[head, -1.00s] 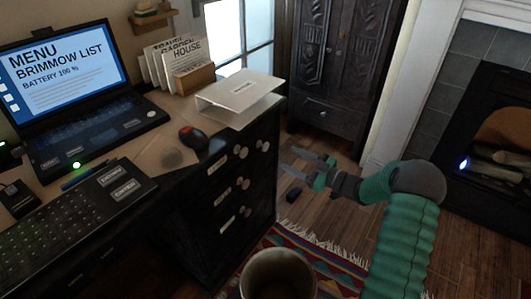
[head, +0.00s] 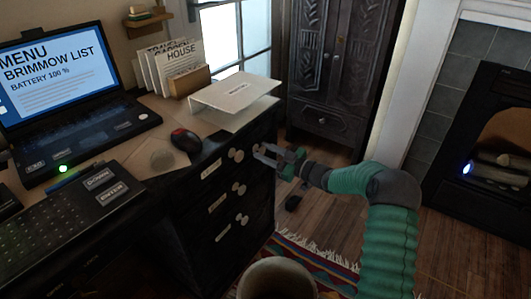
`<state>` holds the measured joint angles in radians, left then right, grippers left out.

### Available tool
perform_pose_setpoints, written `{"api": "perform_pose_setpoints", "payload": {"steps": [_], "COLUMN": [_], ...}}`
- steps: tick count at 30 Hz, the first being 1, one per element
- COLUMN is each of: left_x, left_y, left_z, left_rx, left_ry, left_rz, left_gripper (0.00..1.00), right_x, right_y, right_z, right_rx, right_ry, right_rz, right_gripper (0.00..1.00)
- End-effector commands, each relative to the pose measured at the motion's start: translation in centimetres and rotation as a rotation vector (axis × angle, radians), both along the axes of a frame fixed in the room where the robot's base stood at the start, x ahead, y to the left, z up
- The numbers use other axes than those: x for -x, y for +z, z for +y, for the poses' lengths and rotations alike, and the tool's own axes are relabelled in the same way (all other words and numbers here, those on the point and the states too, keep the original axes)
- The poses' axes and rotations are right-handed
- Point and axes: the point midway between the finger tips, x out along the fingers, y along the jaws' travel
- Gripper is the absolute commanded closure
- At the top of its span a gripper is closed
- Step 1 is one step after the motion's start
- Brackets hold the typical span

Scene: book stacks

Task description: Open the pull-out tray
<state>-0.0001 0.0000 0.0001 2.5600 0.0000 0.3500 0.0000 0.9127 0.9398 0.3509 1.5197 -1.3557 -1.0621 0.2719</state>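No part is plainly marked as a pull-out tray. The black desk's side has stacked drawers, each with a pale label and round knobs; the top drawer's left knob (head: 236,155) shows, and it looks closed. My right gripper (head: 261,154) reaches in from the right at the top drawer's right end, its fingers apart around the place of the right knob. The fingers partly hide that knob, and I cannot tell whether they touch it. My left gripper is not in view.
On the desk are a laptop (head: 75,85), a black keyboard (head: 55,220), a red-black mouse (head: 186,140), a white stand (head: 235,92) and upright folders (head: 175,65). A dark cabinet (head: 335,70) and fireplace (head: 490,150) stand behind. A fringed rug (head: 310,262) lies below.

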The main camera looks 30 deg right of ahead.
Motion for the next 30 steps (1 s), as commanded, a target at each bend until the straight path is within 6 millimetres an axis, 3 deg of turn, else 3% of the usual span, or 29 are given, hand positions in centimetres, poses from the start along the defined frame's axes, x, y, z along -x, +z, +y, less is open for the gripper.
{"api": "perform_pose_setpoints", "payload": {"steps": [1,7,30], "left_x": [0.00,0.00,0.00], "left_y": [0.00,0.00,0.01], "left_z": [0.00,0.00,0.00], "left_rx": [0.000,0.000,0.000], "left_ry": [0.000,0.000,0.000], "left_rz": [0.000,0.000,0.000], "left_gripper": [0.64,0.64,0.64], "right_x": [-0.02,-0.03,-0.04], "right_y": [0.08,0.12,0.27], "right_z": [-0.03,-0.05,-0.07], "right_rx": [0.000,0.000,-0.002], "right_ry": [-0.002,-0.001,-0.001], "right_rz": [-0.002,-0.003,-0.007], "right_gripper": [0.77,1.00,1.00]}}
